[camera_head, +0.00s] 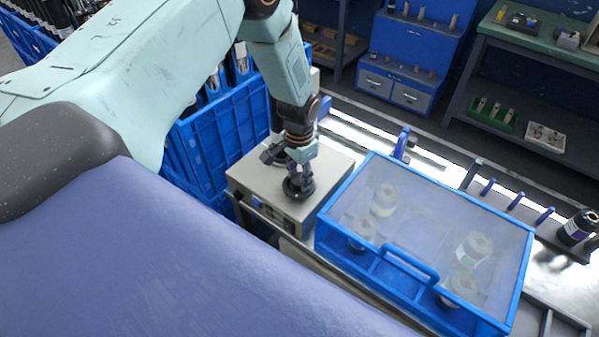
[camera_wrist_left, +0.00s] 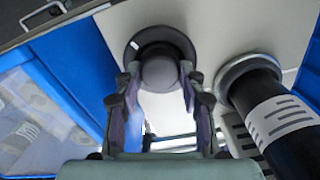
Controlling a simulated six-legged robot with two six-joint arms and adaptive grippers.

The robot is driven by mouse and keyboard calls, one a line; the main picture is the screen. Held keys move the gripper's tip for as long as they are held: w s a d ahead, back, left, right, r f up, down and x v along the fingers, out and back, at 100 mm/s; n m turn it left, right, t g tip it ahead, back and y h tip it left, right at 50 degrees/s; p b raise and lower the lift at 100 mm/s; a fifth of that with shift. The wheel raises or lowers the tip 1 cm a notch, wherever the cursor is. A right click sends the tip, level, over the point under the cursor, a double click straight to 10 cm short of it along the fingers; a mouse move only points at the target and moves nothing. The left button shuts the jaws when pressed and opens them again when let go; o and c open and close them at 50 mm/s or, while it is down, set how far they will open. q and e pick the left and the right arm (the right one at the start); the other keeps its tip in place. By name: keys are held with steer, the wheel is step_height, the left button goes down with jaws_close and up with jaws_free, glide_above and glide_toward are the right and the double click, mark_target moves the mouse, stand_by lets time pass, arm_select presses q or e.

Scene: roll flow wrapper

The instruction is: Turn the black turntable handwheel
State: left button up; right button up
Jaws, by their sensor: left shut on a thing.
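The black turntable handwheel (camera_head: 298,186) sits on top of a beige machine housing (camera_head: 250,180), left of the blue-framed cover. It also shows in the left wrist view (camera_wrist_left: 160,42) as a dark round disc with a raised round knob. My left gripper (camera_head: 300,172) reaches down onto the handwheel from above. In the left wrist view its two fingers (camera_wrist_left: 160,85) stand on either side of the knob and are shut on it. The finger contact is partly hidden in the head view. My right gripper is in neither view.
A clear cover with a blue frame and handle (camera_head: 408,262) stands right of the housing, with several pale cylinders inside. Blue crates (camera_head: 225,125) stand behind and left. A dark bottle with a white label (camera_wrist_left: 275,115) is close beside the fingers in the left wrist view.

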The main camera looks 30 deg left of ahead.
mark_target(299, 179)
arm_select(q)
steer(key=n+p, duration=0.1)
steer(key=n, duration=0.3)
steer(key=shift+s+n, duration=0.15)
steer(key=shift+n, duration=0.25)
steer(key=shift+f, duration=0.1)
stand_by(0.3)
steer(key=o, duration=1.1)
steer(key=shift+o, duration=0.2)
steer(key=shift+r, duration=0.4)
step_height(299, 179, up, 11)
steer(key=shift+r, duration=0.2)
